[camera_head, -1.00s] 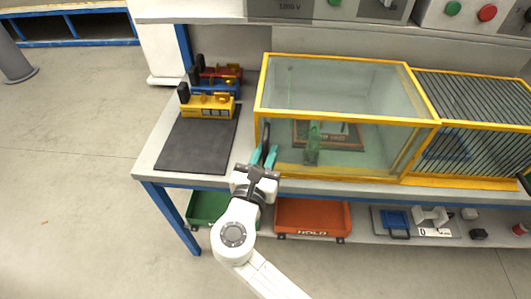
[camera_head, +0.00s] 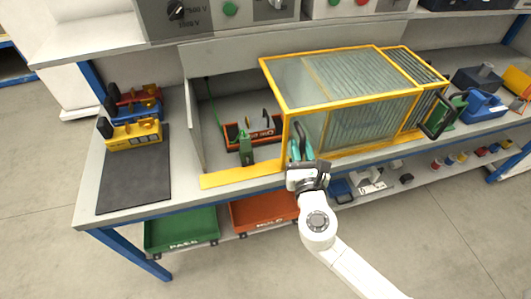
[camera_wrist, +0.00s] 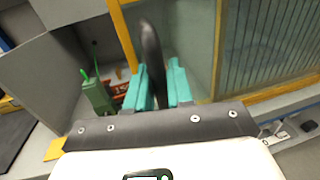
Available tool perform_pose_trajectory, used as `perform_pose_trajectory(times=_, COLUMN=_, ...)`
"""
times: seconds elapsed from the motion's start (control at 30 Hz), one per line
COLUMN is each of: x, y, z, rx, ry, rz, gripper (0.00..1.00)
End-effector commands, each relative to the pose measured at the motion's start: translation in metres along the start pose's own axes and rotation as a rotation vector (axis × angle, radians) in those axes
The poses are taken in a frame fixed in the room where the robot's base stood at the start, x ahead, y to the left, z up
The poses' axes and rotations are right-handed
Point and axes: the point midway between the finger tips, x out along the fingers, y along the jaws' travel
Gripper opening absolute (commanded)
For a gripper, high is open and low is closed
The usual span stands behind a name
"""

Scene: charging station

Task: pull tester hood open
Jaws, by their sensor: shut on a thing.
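The tester hood (camera_head: 345,75) is a clear box with a yellow frame on the bench. It stands slid to the right, overlapping the striped guard section at its right. Its black handle (camera_wrist: 151,55) is at the left front edge of the hood. My gripper (camera_head: 301,150) is shut on this handle with its teal fingers, which also show in the wrist view (camera_wrist: 159,88). Left of the hood the test bay is uncovered. In it are a red-orange fixture (camera_head: 255,133) and a green clamp (camera_head: 246,148).
A dark mat (camera_head: 133,180) lies on the left of the bench, with yellow (camera_head: 134,135), blue and red devices behind it. Green (camera_head: 180,229) and orange (camera_head: 263,211) bins sit below the bench. A blue device (camera_head: 484,105) stands at the right.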

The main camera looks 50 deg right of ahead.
Motion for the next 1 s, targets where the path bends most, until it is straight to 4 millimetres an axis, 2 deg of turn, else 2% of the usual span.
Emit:
perform_pose_trajectory(times=0.03, x=0.002, y=-0.015, z=-0.001, rx=-0.004, ry=-0.002, rz=-0.005, gripper=0.0)
perform_pose_trajectory(times=0.1, x=0.005, y=-0.029, z=-0.001, rx=-0.002, ry=-0.002, rz=-0.004, gripper=0.0)
perform_pose_trajectory(times=0.33, x=0.012, y=-0.062, z=-0.001, rx=0.0, ry=-0.002, rz=-0.004, gripper=0.0)
perform_pose_trajectory(times=0.53, x=0.014, y=-0.071, z=0.0, rx=0.0, ry=-0.001, rz=-0.002, gripper=0.0)
perform_pose_trajectory(times=0.87, x=0.015, y=-0.071, z=0.0, rx=0.001, ry=-0.001, rz=-0.002, gripper=0.0)
perform_pose_trajectory(times=0.9, x=0.015, y=-0.071, z=0.0, rx=0.001, ry=-0.001, rz=-0.002, gripper=0.24)
perform_pose_trajectory(times=1.0, x=0.015, y=-0.071, z=0.0, rx=0.001, ry=-0.001, rz=-0.002, gripper=0.34)
